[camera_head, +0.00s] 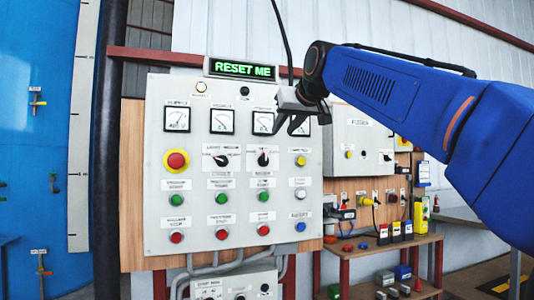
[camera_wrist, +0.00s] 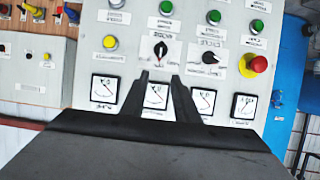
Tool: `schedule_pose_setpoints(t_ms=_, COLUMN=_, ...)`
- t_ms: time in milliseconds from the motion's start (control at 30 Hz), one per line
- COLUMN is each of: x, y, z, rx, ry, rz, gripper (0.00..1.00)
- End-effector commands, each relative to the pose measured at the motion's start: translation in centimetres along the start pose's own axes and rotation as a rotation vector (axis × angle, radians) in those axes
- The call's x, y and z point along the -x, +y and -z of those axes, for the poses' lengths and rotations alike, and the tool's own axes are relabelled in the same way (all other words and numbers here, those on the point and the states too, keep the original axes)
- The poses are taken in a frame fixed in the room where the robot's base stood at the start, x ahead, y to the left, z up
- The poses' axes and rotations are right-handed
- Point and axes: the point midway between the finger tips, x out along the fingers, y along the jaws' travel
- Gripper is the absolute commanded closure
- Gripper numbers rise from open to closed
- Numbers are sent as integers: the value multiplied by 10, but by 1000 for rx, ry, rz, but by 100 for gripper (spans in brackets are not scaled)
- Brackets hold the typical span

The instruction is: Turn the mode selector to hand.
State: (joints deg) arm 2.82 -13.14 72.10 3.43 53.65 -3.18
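Two black selector knobs sit on the grey control panel (camera_head: 155,215), below a row of gauges; I cannot tell from the blurred labels which is the mode selector. The left knob (camera_head: 220,158) points diagonally, and the right knob (camera_head: 263,158) stands near upright. The wrist view is upside down: the right knob (camera_wrist: 160,50) lies just beyond my fingertips, and the left knob (camera_wrist: 208,58) is farther right. My gripper (camera_head: 291,128) is open and empty, in front of the gauge row, above and right of the right knob. A gauge (camera_wrist: 155,96) shows between its fingers (camera_wrist: 160,78).
A red emergency stop (camera_head: 176,160) sits left of the knobs and a yellow button (camera_head: 301,161) right of them. Green buttons (camera_head: 222,198) lie below. A lit "RESET ME" sign (camera_head: 242,69) tops the panel. A shelf (camera_head: 395,245) with small objects stands right.

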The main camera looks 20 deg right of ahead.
Motion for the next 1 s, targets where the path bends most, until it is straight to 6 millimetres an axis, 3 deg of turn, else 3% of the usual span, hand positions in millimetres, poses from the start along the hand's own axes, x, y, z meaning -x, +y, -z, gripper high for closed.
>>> schedule_pose_setpoints(t_ms=267, x=-29, y=0, z=1, rx=0, ry=0, rz=0, gripper=72)
schedule_pose_setpoints(t_ms=1000, x=-154, y=0, z=1, rx=0, ry=0, rz=0, gripper=72)
